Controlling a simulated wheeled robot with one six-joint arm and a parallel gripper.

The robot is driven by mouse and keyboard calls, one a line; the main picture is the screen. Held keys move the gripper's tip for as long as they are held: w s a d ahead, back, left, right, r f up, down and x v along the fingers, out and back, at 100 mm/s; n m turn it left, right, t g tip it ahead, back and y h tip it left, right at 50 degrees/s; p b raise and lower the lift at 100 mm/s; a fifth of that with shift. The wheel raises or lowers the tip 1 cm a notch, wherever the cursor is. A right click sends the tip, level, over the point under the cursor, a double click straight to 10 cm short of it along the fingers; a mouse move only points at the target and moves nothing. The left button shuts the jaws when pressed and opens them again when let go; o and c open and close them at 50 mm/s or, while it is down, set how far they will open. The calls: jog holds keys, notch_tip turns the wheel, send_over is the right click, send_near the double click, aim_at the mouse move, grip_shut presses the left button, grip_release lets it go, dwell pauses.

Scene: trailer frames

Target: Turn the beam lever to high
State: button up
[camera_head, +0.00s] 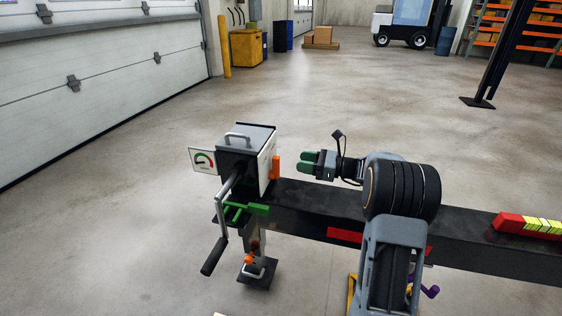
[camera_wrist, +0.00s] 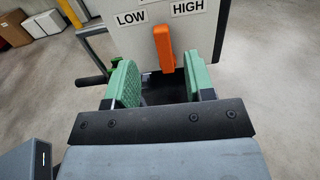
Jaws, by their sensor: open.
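The orange beam lever (camera_head: 276,168) is on the right face of the white and grey box (camera_head: 246,156). In the wrist view, the lever (camera_wrist: 167,47) stands nearly upright below the LOW label (camera_wrist: 131,18) and HIGH label (camera_wrist: 187,8). Its lower end leans slightly right. My gripper (camera_head: 305,163) has green fingers pointing at that face, with a small gap to the lever in the head view. In the wrist view, my gripper (camera_wrist: 156,66) is open and empty, and the lever appears in the space between the fingertips, touching neither.
A dark beam (camera_head: 320,208) runs right from the box, below my gripper. A crank handle (camera_head: 222,240) hangs at the box's left, near a gauge sign (camera_head: 202,160). A red and yellow block (camera_head: 530,226) lies on the beam's right part. Open floor lies behind.

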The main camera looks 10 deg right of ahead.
aim_at(279, 158)
jog(key=b+x, duration=0.1)
jog(key=x, duration=0.7)
jog(key=shift+b, duration=0.3)
grip_shut()
